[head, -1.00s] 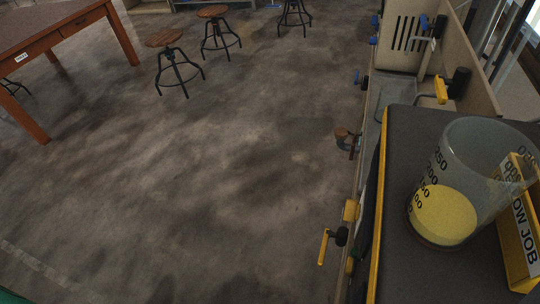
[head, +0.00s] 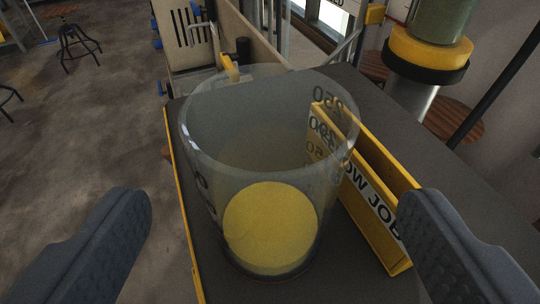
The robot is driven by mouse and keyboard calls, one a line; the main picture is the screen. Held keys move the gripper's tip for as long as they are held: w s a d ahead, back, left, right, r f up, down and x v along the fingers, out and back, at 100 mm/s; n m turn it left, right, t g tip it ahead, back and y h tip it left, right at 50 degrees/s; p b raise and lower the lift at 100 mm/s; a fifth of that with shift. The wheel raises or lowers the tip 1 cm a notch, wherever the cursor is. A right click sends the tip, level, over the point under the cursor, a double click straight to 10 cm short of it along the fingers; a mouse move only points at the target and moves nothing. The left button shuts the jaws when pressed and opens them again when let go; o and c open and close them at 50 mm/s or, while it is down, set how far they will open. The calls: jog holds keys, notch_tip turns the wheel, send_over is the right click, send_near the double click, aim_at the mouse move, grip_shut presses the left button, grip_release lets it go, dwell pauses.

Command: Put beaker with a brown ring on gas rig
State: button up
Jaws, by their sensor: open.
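A clear beaker (head: 262,125) with dark graduation marks stands upright on a dark bench top, with yellow contents low inside it. A thin brownish edge shows faintly at its base; I cannot tell clearly whether it is a brown ring. My gripper (head: 277,198) is open, with one dark finger on each side of the beaker in the picture and gaps to both. I cannot tell whether the fingers are level with it. No thing in view is clearly the gas rig.
A yellow tray labelled "OW JOB" (head: 385,235) lies close to the beaker's right. A green cylinder with a yellow collar (head: 430,50) stands at the back right. The dark bench top (head: 375,110) has free room behind. Stools (head: 78,45) stand on the floor at left.

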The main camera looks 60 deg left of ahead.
aim_at(272, 128)
jog(key=shift+x, duration=2.95)
jog(key=shift+s+r, duration=0.1)
jog(key=c, duration=1.2)
